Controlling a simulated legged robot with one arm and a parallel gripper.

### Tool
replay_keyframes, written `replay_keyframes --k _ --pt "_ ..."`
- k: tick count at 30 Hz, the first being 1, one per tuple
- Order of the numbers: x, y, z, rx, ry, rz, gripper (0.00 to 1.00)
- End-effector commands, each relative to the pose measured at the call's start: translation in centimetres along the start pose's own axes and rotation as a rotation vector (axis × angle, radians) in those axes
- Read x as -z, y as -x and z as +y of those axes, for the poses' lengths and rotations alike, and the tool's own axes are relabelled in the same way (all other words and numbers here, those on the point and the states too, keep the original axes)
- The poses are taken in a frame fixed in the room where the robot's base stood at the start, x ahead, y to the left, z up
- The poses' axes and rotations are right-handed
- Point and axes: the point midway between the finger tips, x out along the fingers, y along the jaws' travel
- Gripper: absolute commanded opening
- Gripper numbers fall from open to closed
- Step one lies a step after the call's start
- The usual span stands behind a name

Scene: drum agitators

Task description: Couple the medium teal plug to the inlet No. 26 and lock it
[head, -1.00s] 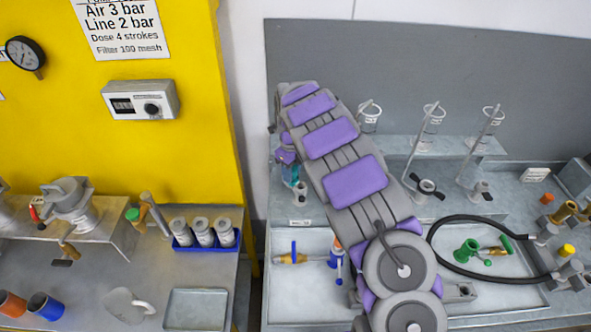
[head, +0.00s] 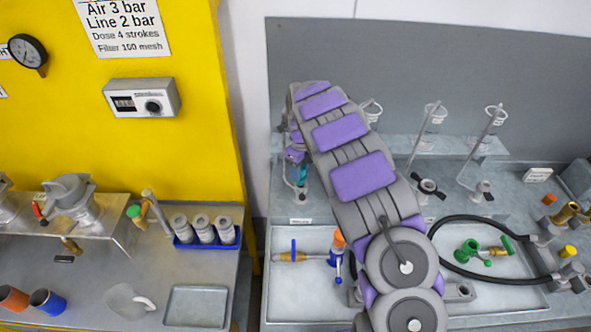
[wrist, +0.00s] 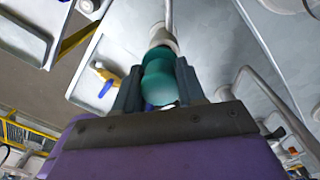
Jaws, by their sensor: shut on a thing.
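My gripper (wrist: 158,88) is shut on a teal plug (wrist: 159,72), with one dark finger on each side of it. In the wrist view the plug's far end meets or nearly meets a pale grey fitting (wrist: 162,38) on a pipe; I cannot tell whether they are coupled. In the head view a little teal of the plug (head: 303,173) shows beside my gripper (head: 297,160), near the left end of the grey bench. My arm covers part of this area. A small label (head: 300,221) below is too small to read, so I cannot confirm No. 26.
A tray (head: 283,312) below holds a brass fitting with a blue handle (head: 291,256), an orange-and-blue fitting (head: 337,250) and a green fitting (head: 468,251). A black hose (head: 440,255) loops at right. Glass vessels (head: 432,115) stand on rods behind. The yellow unit (head: 205,110) is at left.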

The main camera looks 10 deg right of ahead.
Motion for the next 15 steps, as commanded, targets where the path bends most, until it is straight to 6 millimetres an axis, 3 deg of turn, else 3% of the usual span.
replay_keyframes --k 15 --pt "-1.7 -0.1 1.9 0.014 0.0 0.01 0.0"
